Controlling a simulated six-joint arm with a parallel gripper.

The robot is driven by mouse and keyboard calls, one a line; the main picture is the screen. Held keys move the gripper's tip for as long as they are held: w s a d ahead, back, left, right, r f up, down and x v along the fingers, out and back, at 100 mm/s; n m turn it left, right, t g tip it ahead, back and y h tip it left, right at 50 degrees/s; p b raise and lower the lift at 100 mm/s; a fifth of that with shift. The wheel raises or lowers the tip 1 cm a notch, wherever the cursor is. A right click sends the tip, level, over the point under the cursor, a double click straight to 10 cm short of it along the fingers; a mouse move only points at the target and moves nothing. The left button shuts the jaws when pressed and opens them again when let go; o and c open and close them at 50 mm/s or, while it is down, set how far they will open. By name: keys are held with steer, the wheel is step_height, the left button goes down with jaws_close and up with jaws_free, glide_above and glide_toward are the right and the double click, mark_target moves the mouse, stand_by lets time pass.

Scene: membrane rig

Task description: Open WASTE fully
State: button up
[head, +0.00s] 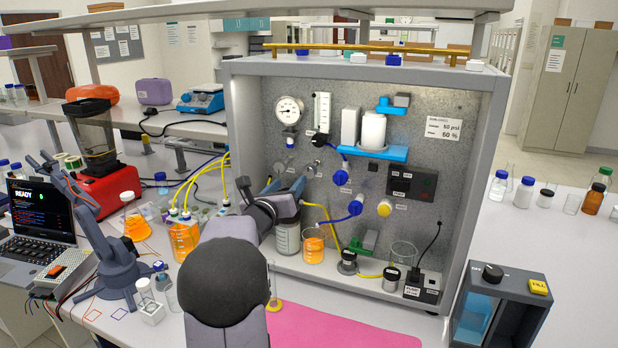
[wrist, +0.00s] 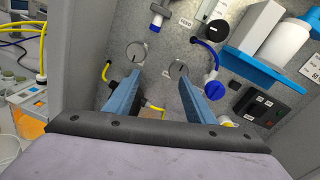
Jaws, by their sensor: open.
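My gripper (head: 285,188) is open in front of the left part of the grey panel, with nothing between its blue fingers. In the wrist view the open fingers (wrist: 160,97) point at the panel. Two round grey fittings sit beyond the fingertips, a left one (wrist: 137,54) and a right one (wrist: 178,69). A yellow knob (head: 384,208) and a lower blue knob (head: 355,207) are on the panel to the right of my gripper. I cannot read a WASTE label in either view, so I cannot tell which control it is. My arm hides part of the lower left panel.
A blue shelf (head: 372,152) carrying a white bottle sticks out above the knobs. Yellow tubes (head: 205,178) loop at the left. An orange-filled beaker (head: 313,246) and a grey container (head: 287,238) stand below my gripper. A pink mat (head: 345,328) lies in front.

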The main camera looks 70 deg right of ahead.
mark_target(308, 173)
steer(key=s, duration=0.1)
steer(key=s+d+m+g, duration=0.1)
steer(key=s+m, duration=0.1)
steer(key=shift+d+r+g, duration=0.25)
steer(key=shift+r+g, duration=0.05)
steer(key=shift+r, duration=0.1)
steer(key=shift+d+r+p, duration=0.1)
steer(key=shift+d+p, duration=0.55)
steer(key=shift+d, duration=0.2)
steer(key=shift+d+p, duration=1.6)
steer(key=shift+d, duration=1.15)
steer(key=c, duration=1.1)
